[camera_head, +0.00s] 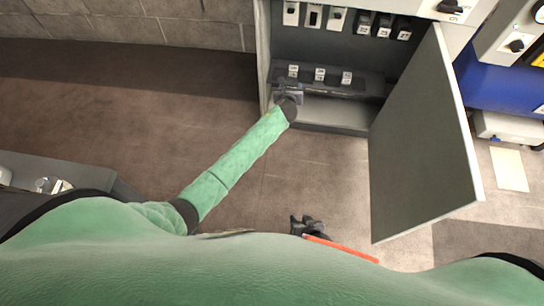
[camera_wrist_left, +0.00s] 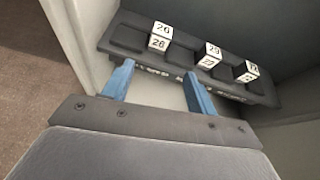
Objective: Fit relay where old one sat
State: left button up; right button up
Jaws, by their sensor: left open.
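In the left wrist view, the left relay (camera_wrist_left: 159,37) reads 26 or 28, with the middle relay (camera_wrist_left: 209,56) and right relay (camera_wrist_left: 246,71) beyond. Dark, empty-looking recesses lie beside them in the rack (camera_wrist_left: 127,37). My left gripper (camera_wrist_left: 159,70) is open and empty, its blue fingers in front of the rack, below the left relay.
Several white and black modules (camera_head: 383,24) hang in a row at the cabinet's top. The cabinet door (camera_head: 420,140) stands open at the right. The cabinet's left wall (camera_wrist_left: 72,40) is close to my left gripper. Floor lies open left of the cabinet.

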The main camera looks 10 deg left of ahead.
pick_arm(q)
jog(key=s+f+n+g+h, duration=0.1)
jog(key=s+f+n, duration=0.35)
jog(key=s, duration=0.35)
jog(key=s+f+n+g, duration=0.1)
jog(key=s+f+n, duration=0.2)
jog(key=s+n, duration=0.3)
jog(key=s+f+n+g+h, duration=0.15)
jog(key=s+f+n, duration=0.25)
jog(key=s, duration=0.5)
jog(key=s+f+n+g+h, duration=0.1)
jog(key=s+f+n+g, duration=0.1)
jog(key=s+n, duration=1.6)
jog(key=s, duration=0.8)
jog(key=shift+a+f, duration=0.15)
jog(key=shift+a, duration=0.2)
jog(key=shift+w+g+h, duration=0.1)
jog(key=shift+g+h, duration=0.15)
